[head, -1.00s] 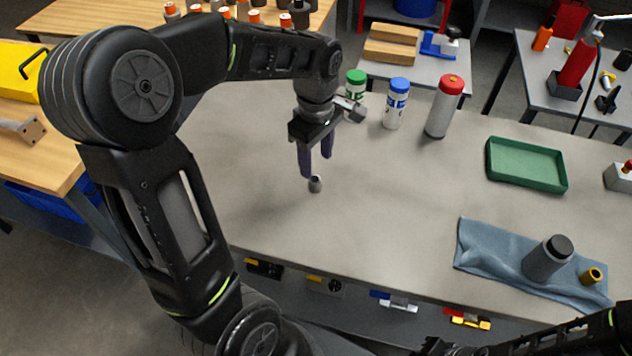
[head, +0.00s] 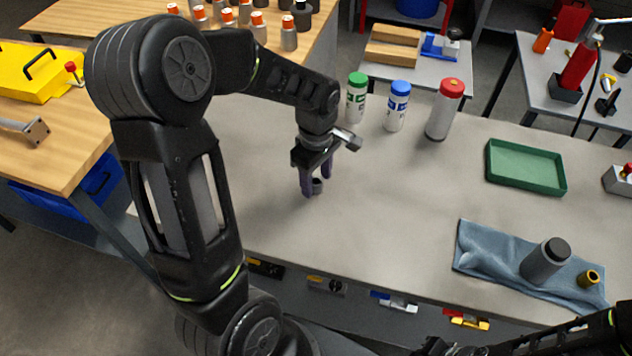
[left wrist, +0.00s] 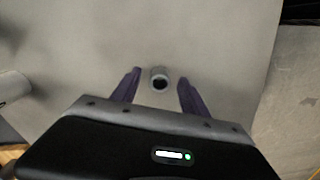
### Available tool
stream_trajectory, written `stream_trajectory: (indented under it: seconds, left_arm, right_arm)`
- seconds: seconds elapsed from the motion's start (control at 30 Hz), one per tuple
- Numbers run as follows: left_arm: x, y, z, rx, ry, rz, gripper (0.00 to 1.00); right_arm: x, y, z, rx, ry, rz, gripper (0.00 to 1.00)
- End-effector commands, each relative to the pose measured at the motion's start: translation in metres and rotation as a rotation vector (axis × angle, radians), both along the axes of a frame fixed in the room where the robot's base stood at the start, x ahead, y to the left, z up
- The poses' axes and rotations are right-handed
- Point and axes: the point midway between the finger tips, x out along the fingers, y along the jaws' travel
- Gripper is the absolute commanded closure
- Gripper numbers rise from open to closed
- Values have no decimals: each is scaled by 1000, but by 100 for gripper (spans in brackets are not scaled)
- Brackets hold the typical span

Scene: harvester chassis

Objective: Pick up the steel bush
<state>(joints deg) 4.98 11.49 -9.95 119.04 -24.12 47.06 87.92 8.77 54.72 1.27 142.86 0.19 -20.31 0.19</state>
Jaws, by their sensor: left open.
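The steel bush (head: 317,186) is a small grey ring standing on the grey workbench (head: 380,215). In the left wrist view the bush (left wrist: 159,78) shows its dark bore and sits between the purple fingertips, with a gap on each side. My left gripper (head: 316,183) is open and low over the bench, its two fingers on either side of the bush. In the head view a finger partly hides the bush. My right arm (head: 560,342) shows at the lower right edge; its fingers are not visible.
Green-capped (head: 356,97), blue-capped (head: 397,106) and red-capped (head: 444,110) bottles stand behind the gripper. A green tray (head: 526,184) lies at the right. A blue cloth (head: 480,255) carries a grey cylinder (head: 545,262) and a brass bush (head: 588,278). The bench around the bush is clear.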

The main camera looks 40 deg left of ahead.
Motion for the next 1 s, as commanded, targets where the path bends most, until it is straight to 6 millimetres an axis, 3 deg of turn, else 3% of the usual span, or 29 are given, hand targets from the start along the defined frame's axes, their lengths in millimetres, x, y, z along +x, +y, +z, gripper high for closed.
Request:
stream_trajectory:
  seconds: [0.13,0.7,1.0]
  left_arm:
    - [0,0,-13,0,0,0,48]
    - [0,0,-13,0,-1,0,48]
    - [0,0,-13,0,-1,0,71]
  right_arm:
    - [0,0,2,-1,1,-1,100]
    - [0,0,1,-1,1,-1,100]
    - [0,0,1,-1,1,-1,100]
